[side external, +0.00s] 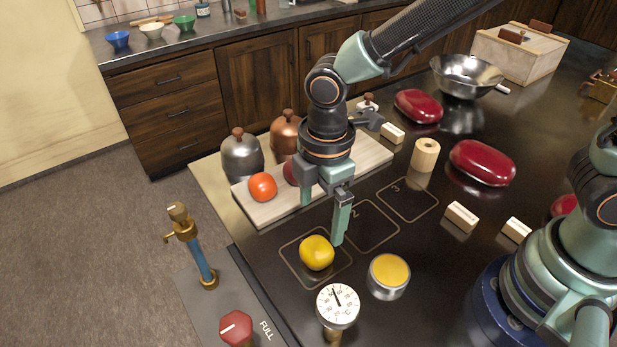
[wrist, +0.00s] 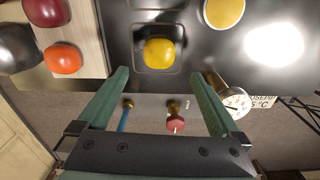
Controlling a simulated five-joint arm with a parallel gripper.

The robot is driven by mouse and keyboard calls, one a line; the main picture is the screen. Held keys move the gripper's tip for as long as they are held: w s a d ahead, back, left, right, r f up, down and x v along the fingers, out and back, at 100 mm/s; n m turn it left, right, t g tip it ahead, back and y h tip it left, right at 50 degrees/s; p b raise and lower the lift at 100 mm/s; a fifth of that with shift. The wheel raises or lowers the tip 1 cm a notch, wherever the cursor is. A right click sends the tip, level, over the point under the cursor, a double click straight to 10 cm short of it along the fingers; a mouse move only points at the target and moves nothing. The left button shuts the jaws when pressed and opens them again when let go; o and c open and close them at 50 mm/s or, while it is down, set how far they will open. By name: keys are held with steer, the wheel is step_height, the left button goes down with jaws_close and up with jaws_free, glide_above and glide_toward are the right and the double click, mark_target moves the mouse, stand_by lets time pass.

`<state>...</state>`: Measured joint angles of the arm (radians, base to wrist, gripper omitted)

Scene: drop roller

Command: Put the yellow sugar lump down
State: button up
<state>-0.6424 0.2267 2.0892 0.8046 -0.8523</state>
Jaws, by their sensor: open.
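The yellow sugar lump (side external: 317,253) is a rounded yellow piece resting inside the front marked square on the dark counter. It also shows in the wrist view (wrist: 159,53), just beyond the gap between the fingertips. My gripper (side external: 322,222) is open and empty, with its fingers pointing down above and slightly behind the lump in the side view. In the wrist view my gripper (wrist: 166,72) has its fingers spread wide, and the lump is clear of both.
A round tin with a yellow top (side external: 389,277) and a dial thermometer (side external: 337,306) stand close to the lump. A board (side external: 275,209) holds a tomato (side external: 262,187) behind. The squares marked 2 (side external: 372,226) and 3 (side external: 408,199) are empty.

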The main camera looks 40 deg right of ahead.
steer(key=d+r+m+t, duration=0.2)
steer(key=d+r+m, duration=0.5)
steer(key=d, duration=0.4)
steer(key=d+r+m+t, duration=0.3)
steer(key=d+r+m, duration=0.4)
steer(key=d+m, duration=0.3)
steer(key=shift+s+d, duration=0.35)
steer(key=shift+d, duration=0.05)
